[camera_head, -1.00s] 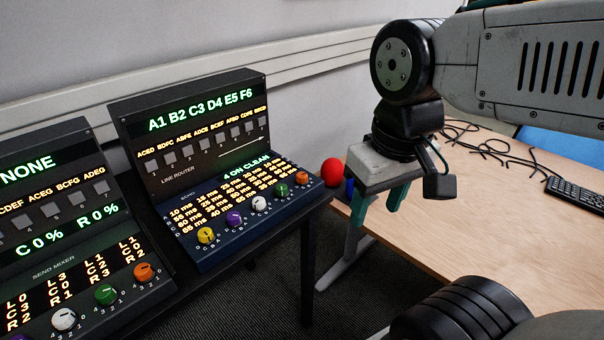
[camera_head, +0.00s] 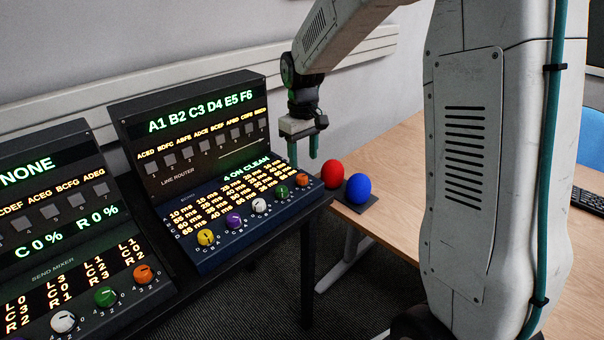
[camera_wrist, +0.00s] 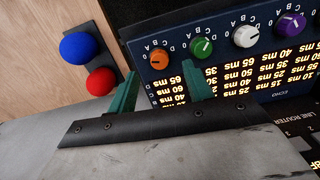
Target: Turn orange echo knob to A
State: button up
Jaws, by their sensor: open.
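The orange echo knob (camera_head: 302,179) is at the right end of the knob row on the blue echo panel (camera_head: 210,262). In the wrist view the orange knob (camera_wrist: 159,61) has letters A to D around it, and its pointer mark is too small to read surely. My gripper (camera_head: 304,152) is open and empty, hanging fingers-down above the panel's right end, apart from the knob. In the wrist view its two teal fingers (camera_wrist: 160,92) stand on either side of the orange knob's column, with the knob beyond the tips.
The green knob (camera_head: 281,191) sits close beside the orange one; white (camera_head: 259,205), purple (camera_head: 233,220) and yellow (camera_head: 206,236) knobs follow. A red ball (camera_head: 332,173) and a blue ball (camera_head: 358,188) stand on the desk's near corner. The line router (camera_head: 190,125) rises behind.

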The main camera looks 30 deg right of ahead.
aim_at(302, 176)
jog(key=shift+w+r+n, duration=0.3)
jog(key=shift+w+r, duration=0.05)
jog(key=shift+w, duration=0.15)
notch_tip(302, 176, down, 8)
jog(key=shift+r, duration=0.2)
jog(key=c, duration=1)
